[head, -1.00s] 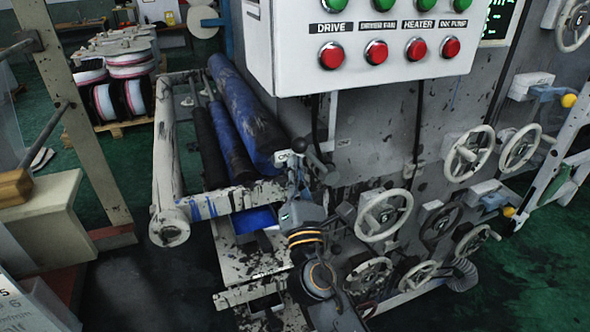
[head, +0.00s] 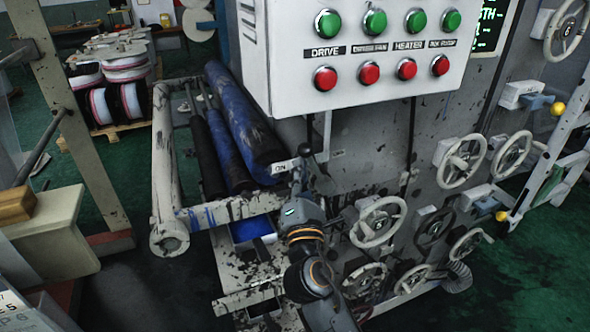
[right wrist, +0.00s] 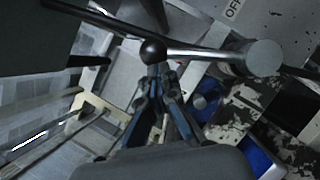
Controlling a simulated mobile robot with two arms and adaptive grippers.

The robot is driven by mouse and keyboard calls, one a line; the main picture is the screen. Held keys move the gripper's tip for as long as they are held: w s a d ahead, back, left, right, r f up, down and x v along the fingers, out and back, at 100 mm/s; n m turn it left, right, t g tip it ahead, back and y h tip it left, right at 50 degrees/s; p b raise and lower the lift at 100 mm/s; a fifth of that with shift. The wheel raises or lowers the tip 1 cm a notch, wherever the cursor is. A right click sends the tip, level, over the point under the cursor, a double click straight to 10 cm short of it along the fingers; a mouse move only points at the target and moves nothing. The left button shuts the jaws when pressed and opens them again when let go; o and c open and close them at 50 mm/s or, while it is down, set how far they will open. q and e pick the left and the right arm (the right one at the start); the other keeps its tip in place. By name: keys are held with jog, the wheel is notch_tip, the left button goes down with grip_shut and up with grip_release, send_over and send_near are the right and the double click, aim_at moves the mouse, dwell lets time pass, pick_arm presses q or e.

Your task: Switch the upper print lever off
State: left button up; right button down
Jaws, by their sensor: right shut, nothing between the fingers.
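A lever with a black ball knob (right wrist: 152,51) and a metal rod shows in the right wrist view. The rod runs level from the knob to a round grey hub (right wrist: 262,57), with an OFF label (right wrist: 232,10) above it. In the head view, a dark knob (head: 307,148) shows just right of an ON label (head: 282,167), under the button box. My right gripper (right wrist: 158,79) is shut and empty, its fingertips close below the knob in the wrist view; contact is unclear. In the head view my right gripper (head: 302,178) partly covers the lever area. My left gripper is out of view.
The button box (head: 350,20) overhangs the lever area. Blue and black rollers (head: 245,120) stand left in a pale frame (head: 167,150). Handwheels (head: 378,222) crowd the machine face right of my arm. Open floor (head: 150,290) lies lower left.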

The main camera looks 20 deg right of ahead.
jog(key=d+r+m+g+p, duration=0.1)
jog(key=d+r+m+p, duration=0.2)
jog(key=d+p, duration=0.3)
jog(key=d+m, duration=0.1)
jog(key=d, duration=0.1)
jog(key=shift+w+d+g+h, duration=0.15)
jog(key=shift+d+g+h, duration=0.25)
dwell(0.6)
